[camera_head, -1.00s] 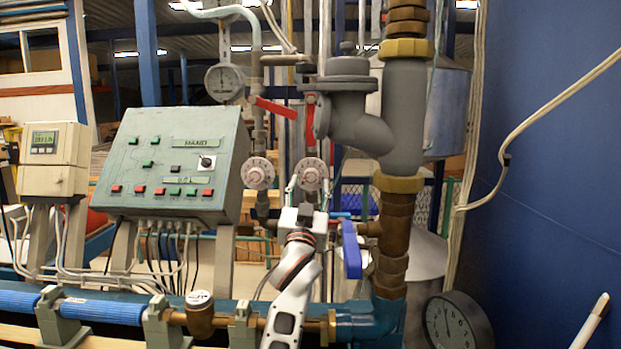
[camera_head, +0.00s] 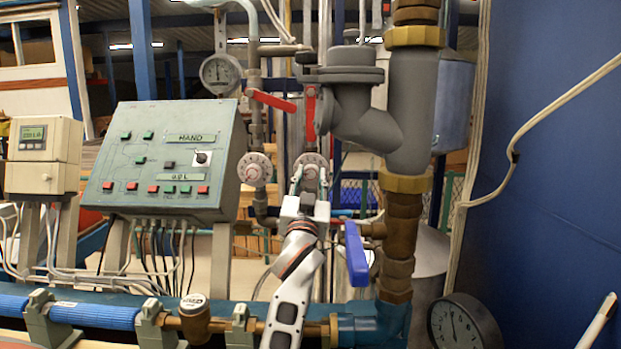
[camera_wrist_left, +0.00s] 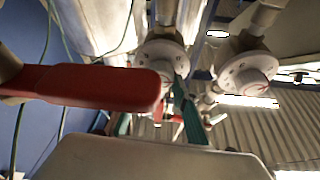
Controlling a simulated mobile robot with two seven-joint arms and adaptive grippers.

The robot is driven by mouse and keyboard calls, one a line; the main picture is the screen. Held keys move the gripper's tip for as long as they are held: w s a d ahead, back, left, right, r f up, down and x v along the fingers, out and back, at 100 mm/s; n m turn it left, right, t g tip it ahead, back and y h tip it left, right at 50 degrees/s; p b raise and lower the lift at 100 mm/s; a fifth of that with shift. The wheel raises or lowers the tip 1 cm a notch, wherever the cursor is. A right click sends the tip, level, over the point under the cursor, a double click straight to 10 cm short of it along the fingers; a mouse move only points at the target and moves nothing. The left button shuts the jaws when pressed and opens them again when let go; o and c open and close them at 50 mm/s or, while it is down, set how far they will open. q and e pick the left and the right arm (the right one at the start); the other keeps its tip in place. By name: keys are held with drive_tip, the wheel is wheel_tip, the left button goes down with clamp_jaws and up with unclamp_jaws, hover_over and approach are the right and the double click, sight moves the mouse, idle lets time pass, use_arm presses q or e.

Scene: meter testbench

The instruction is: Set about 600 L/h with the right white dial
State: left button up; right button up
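The right white dial (camera_head: 311,169) sits on a vertical pipe below a red lever, with the left white dial (camera_head: 255,169) beside it. My left gripper (camera_head: 310,178) is in front of the right dial, its two teal fingers apart at the dial's lower sides. In the left wrist view, which is upside down, the right dial (camera_wrist_left: 163,60) is just beyond the spread fingers (camera_wrist_left: 152,116); contact cannot be told. The left dial (camera_wrist_left: 245,75) shows at the right there. A grey meter display (camera_head: 32,137) at far left is lit; its digits are too small to read surely. My right gripper is not in view.
A red lever (camera_wrist_left: 100,88) is close to my left gripper in the wrist view. A blue lever handle (camera_head: 356,254) stands right of my arm. A grey control panel (camera_head: 166,158) is at left, thick grey pipework (camera_head: 407,110) at right.

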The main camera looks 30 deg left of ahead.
use_arm(q)
drive_tip(key=shift+r+m+p, duration=0.15)
drive_tip(key=shift+m+p, duration=0.15)
drive_tip(key=shift+p, duration=0.15)
drive_tip(key=m+h+p, duration=0.1)
drive_tip(key=m+p, duration=0.1)
drive_tip(key=m+h+p, duration=0.1)
drive_tip(key=m+p, duration=0.1)
drive_tip(key=p, duration=0.1)
drive_tip(key=shift+a+r+m+t+h, duration=0.1)
drive_tip(key=shift+m+t+h, duration=0.3)
drive_tip(key=m+h+p, duration=0.1)
drive_tip(key=m, duration=0.2)
drive_tip(key=shift+s+m+h, duration=0.1)
drive_tip(key=shift+m+h, duration=0.6)
drive_tip(key=shift+m, duration=0.7)
drive_tip(key=m+g+h, duration=0.1)
drive_tip(key=m, duration=0.2)
drive_tip(key=shift+a+h, duration=0.1)
drive_tip(key=shift+h, duration=0.2)
drive_tip(key=shift+m, duration=0.7)
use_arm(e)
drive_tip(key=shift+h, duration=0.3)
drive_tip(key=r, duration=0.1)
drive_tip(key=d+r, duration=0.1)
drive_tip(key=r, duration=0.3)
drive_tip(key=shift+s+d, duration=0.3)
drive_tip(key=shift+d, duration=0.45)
